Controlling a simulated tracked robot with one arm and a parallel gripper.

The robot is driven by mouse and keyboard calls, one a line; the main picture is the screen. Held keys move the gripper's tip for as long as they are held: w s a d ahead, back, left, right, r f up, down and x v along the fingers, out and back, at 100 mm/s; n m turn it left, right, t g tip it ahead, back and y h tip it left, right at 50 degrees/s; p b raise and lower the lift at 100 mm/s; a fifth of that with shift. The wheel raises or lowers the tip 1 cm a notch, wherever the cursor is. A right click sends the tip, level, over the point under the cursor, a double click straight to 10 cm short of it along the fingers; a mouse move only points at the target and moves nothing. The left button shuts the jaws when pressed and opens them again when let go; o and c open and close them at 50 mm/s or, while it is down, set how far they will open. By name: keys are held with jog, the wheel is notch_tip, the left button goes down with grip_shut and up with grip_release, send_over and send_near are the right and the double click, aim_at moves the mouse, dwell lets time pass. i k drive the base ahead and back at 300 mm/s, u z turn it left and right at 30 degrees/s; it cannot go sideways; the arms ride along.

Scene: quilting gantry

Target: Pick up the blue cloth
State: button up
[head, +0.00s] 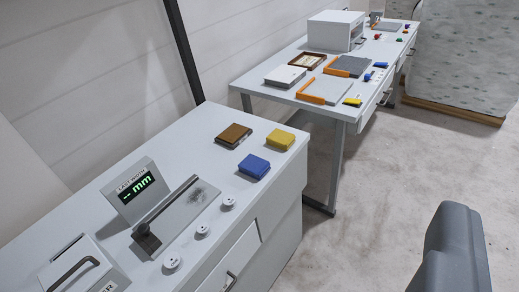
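The blue cloth (254,167) is a small, thick folded square. It lies flat on the near grey cabinet top, close to its right edge. My gripper (453,245) appears as a dark grey shape at the lower right, cut off by the bottom edge of the picture. It is well to the right of the blue cloth and apart from it, over the floor side. Its fingertips are not clear, so I cannot tell whether it is open or shut. I see nothing held in it.
A brown folded piece (234,135) and a yellow folded piece (280,139) lie close to the blue cloth. A display (136,187), a long-handled device (178,217) and several white knobs stand nearer. A second table (251,84) stands behind. Pale floor (370,185) lies open at right.

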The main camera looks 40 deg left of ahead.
aim_at(254, 167)
jog(key=u, duration=0.25)
jog(key=i, duration=1.45)
jog(key=u, duration=0.25)
